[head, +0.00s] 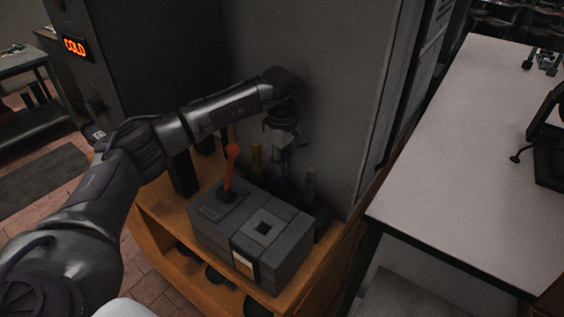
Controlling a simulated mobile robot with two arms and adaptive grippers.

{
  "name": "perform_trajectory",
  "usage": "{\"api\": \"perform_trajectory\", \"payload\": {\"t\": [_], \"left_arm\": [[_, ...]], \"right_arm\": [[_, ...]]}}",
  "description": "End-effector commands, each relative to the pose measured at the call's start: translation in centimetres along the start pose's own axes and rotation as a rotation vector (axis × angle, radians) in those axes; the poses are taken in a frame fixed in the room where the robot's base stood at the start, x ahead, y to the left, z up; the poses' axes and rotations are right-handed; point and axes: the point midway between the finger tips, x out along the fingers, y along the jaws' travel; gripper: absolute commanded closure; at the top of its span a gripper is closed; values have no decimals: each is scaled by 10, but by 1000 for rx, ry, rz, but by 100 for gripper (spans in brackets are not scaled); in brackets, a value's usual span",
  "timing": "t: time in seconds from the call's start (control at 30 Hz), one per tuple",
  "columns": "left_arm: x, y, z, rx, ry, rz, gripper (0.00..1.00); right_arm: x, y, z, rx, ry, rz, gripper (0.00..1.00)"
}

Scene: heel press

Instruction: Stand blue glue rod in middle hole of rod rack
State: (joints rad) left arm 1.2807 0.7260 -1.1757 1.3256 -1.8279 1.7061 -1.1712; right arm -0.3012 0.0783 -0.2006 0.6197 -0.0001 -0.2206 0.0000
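My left gripper (284,146) points down behind the dark machine, close to the grey cabinet wall. A bluish rod (283,164), apparently the blue glue rod, stands roughly upright just below its fingers. The view is too dark and small to tell whether the fingers are closed on it. A yellow rod (256,158) stands upright to its left and a grey rod (310,182) to its right. The rod rack is mostly hidden in shadow behind the machine, so its holes cannot be seen. My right gripper is not in view.
The dark box-shaped machine (285,222) with an orange-red lever (232,166) stands in front of the rods on a wooden stand (160,212). A tall grey cabinet (335,75) rises close behind. A pale table (455,150) at right is largely clear.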

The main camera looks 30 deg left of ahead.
Motion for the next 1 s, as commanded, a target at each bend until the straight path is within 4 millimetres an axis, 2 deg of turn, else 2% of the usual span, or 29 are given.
{"api": "perform_trajectory", "payload": {"t": [0.03,0.13,0.4,0.53,0.67,1.0], "left_arm": [[0,0,0,0,0,0,66],[0,0,0,0,0,0,50],[0,0,0,0,0,0,50],[-8,1,0,0,0,3,50],[-29,1,0,0,0,5,50],[-98,1,0,0,1,3,50]], "right_arm": [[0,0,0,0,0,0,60],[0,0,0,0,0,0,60],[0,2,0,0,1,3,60],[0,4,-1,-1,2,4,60],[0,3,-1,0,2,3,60],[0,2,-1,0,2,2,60]]}}
